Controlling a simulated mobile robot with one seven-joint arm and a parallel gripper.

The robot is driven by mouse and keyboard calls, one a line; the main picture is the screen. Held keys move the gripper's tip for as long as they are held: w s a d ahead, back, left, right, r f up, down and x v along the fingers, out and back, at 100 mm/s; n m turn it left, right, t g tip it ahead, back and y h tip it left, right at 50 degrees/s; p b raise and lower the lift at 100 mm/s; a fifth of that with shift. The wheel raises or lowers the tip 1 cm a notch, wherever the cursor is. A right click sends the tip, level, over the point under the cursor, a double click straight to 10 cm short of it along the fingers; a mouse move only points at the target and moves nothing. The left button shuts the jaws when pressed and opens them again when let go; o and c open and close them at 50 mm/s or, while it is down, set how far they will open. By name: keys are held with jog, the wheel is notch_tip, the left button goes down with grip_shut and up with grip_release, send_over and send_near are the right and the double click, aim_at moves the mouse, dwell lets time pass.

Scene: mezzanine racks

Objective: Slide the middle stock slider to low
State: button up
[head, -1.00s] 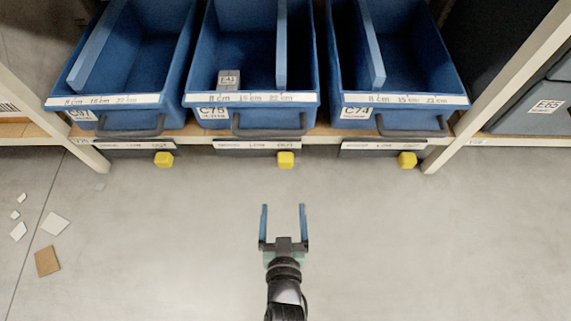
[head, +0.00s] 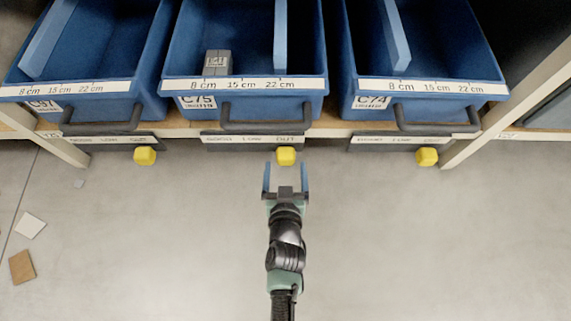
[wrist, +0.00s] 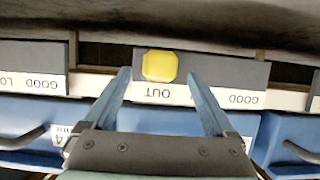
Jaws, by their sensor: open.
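The middle stock slider is a yellow knob (head: 286,156) under the middle blue bin C75, at the right end of its label strip, by the word OUT. In the wrist view the yellow knob (wrist: 159,66) sits beside the word OUT on the white strip (wrist: 178,94), which appears upside down. My gripper (head: 286,172) is open and empty, just in front of the knob. In the wrist view its two blue fingers (wrist: 160,88) stand apart, one on each side of the knob, touching nothing that I can make out. The word LOW on the middle strip is small in the head view.
Yellow knobs also sit under the left bin (head: 145,156) and the right bin (head: 427,157). Bin handles (head: 266,118) jut out above the strips. A white upright (head: 470,150) stands at the right. Scraps (head: 22,267) lie on the left floor; the floor in front is clear.

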aim_at(285, 162)
jog(key=shift+b+x, duration=0.35)
jog(key=shift+x, duration=1.15)
jog(key=shift+c, duration=0.3)
grip_shut()
